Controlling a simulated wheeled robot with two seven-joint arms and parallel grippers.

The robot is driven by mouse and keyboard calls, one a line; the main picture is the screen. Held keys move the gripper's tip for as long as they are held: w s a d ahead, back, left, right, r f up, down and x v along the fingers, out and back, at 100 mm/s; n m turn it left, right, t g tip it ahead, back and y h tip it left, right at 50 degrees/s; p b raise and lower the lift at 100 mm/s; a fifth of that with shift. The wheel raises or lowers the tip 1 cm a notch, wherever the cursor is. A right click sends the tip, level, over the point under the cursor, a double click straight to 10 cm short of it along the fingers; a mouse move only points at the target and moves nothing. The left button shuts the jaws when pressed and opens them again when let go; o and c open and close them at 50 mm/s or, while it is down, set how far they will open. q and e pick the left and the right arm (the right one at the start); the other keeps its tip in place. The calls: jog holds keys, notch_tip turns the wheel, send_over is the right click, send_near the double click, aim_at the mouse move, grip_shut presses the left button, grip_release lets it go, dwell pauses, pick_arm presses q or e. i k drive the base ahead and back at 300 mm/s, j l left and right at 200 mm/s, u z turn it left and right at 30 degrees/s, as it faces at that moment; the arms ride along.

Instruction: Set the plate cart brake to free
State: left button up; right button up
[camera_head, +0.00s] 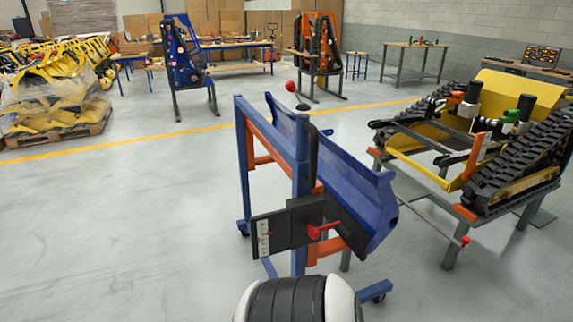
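The plate cart (244,165) stands in the middle, a blue and orange frame on castors. A large blue plate (345,185) leans along its right side. A dark panel (288,228) sits on the near end of the cart, with a white label strip (263,238) at its left. A red handle (323,230) sticks out at the panel's right part. A red ball knob (291,87) shows near the top, by a black upright bar (312,148). I cannot tell which of these is the brake or its setting. Neither gripper is in view.
A tracked carrier (500,165) stands on a bench to the right, with a red-tipped rod (466,241) toward the cart. A pallet of yellow parts (55,100) is at the back left. Floor left of the cart is clear.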

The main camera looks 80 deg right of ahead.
aim_at(290, 85)
jog(key=z, duration=2)
